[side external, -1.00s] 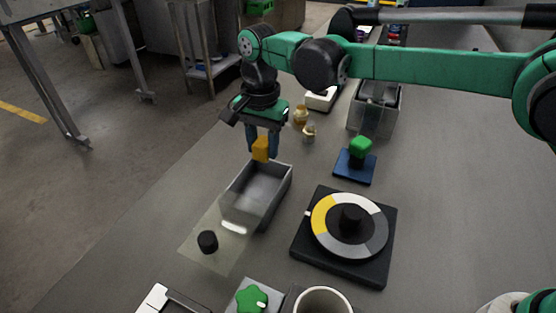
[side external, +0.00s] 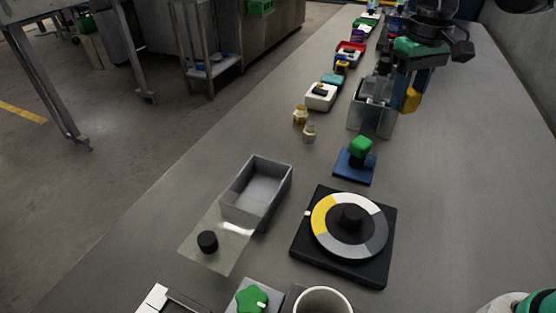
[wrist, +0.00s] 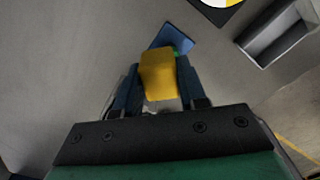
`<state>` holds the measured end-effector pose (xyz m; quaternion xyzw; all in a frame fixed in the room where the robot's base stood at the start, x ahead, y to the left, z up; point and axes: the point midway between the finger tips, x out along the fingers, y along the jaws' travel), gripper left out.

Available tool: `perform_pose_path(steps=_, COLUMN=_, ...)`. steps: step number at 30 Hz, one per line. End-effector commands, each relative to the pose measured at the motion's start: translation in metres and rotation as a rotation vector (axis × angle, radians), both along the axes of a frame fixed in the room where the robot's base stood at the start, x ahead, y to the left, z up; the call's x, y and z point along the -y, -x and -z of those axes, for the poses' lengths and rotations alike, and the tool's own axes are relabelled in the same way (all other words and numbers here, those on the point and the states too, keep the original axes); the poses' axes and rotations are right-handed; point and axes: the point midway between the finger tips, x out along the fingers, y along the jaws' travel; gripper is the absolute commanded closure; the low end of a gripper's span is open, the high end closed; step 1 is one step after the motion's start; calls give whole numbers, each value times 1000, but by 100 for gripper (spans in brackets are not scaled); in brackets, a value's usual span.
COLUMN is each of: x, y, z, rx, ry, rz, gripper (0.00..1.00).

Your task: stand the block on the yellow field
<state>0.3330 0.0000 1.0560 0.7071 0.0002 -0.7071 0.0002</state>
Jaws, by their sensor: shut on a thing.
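A yellow-orange block (side external: 411,99) is between the fingers of my gripper (side external: 403,88), held in the air at the upper right of the side view. In the wrist view the block (wrist: 158,75) sits between the blue fingers of my gripper (wrist: 157,92), which are shut on it. The yellow field (side external: 322,216) is a segment on the left of a ring-shaped dial (side external: 372,246) with white and grey segments. The dial has a black hub and lies on a black square base (side external: 340,268). My gripper is well behind the dial, apart from it.
A blue base with a green-topped knob (side external: 360,147) stands behind the dial. A clear box (side external: 372,118) is close to my gripper. A grey open bin (side external: 268,183) stands left of the dial. A cup (side external: 322,300) and a green star knob (side external: 251,298) are in front.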

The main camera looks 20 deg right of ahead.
Motion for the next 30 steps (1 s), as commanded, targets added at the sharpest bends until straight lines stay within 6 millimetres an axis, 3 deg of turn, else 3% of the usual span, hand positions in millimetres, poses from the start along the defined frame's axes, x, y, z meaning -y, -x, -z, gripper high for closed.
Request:
perform_pose_path(steps=4, x=-24, y=0, z=9, rx=0, ry=0, rz=-64, gripper=100)
perform_pose_path(steps=12, x=-115, y=22, z=46, rx=0, ry=0, rz=-296, gripper=100)
perform_pose_path(steps=15, x=-136, y=33, z=55, rx=1, ry=0, rz=-354, gripper=100)
perform_pose_path(steps=20, x=-150, y=41, z=65, rx=1, ry=0, rz=-394, gripper=100)
perform_pose_path(steps=30, x=-151, y=41, z=100, rx=1, ry=0, rz=-393, gripper=100)
